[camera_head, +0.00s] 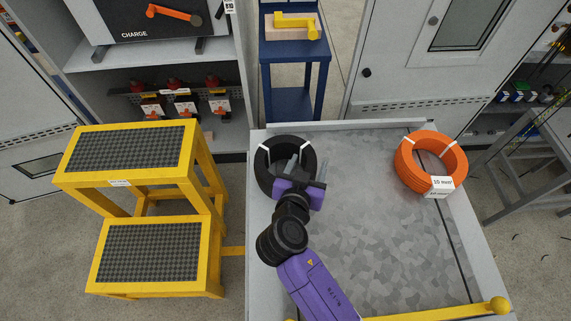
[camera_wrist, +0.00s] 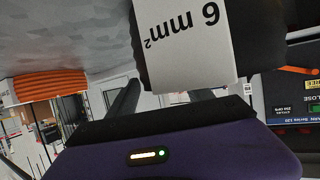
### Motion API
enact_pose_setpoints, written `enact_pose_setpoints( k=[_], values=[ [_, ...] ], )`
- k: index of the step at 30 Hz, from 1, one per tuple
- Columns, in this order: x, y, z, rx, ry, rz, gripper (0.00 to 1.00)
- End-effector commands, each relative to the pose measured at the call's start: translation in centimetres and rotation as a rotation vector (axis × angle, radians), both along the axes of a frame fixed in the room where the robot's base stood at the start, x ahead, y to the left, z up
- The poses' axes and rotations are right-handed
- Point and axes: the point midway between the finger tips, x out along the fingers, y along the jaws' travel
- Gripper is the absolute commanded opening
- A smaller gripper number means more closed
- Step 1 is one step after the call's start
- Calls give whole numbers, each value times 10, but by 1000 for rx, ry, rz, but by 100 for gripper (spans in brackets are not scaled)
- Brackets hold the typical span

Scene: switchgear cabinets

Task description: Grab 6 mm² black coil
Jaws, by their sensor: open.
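The black coil (camera_head: 268,181) lies at the left end of the grey work surface (camera_head: 356,228) in the head view, with white ties around it. In the wrist view the black coil (camera_wrist: 266,38) is close up, and its white label (camera_wrist: 188,42) reads 6 mm², upside down. My gripper (camera_head: 303,166) is at the coil, with its fingers over the coil's near side and opening. The gripper (camera_wrist: 165,98) is open in the wrist view. The coil hides the fingertips there, so contact with the coil cannot be told.
An orange coil (camera_head: 421,166) labelled 10 mm² lies at the right of the surface. A yellow step stool (camera_head: 207,196) stands left. A blue stand (camera_head: 289,75) with a yellow-handled item is behind. The surface between the coils is clear.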

Motion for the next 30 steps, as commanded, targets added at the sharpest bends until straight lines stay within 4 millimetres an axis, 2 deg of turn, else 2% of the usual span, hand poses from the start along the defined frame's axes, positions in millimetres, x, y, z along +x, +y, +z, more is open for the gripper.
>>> enact_pose_setpoints(
  k=[9, 18, 30],
  values=[
    [5, -1, -2, 0, 0, 1, 57],
    [4, -2, -3, 0, 1, 1, 0],
    [4, -2, -4, -1, 3, 1, 0]
  ],
)
